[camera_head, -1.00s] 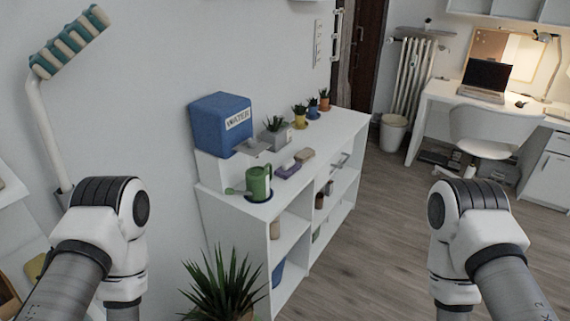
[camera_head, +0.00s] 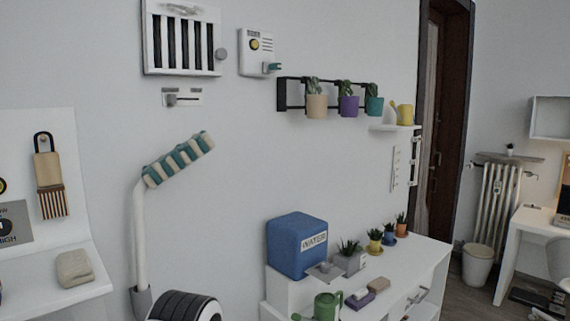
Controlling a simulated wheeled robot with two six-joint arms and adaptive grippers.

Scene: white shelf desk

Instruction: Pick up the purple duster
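A small purple block-shaped thing (camera_head: 360,300), which looks like the purple duster, lies on top of the white shelf desk (camera_head: 418,256). It sits in front of the small grey planter, with a tan block (camera_head: 379,284) touching or close behind its right end.
A blue water box (camera_head: 297,245), a green watering can (camera_head: 327,306) and several potted plants (camera_head: 375,241) stand around it. Hanging pots (camera_head: 348,106) are on the wall above.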

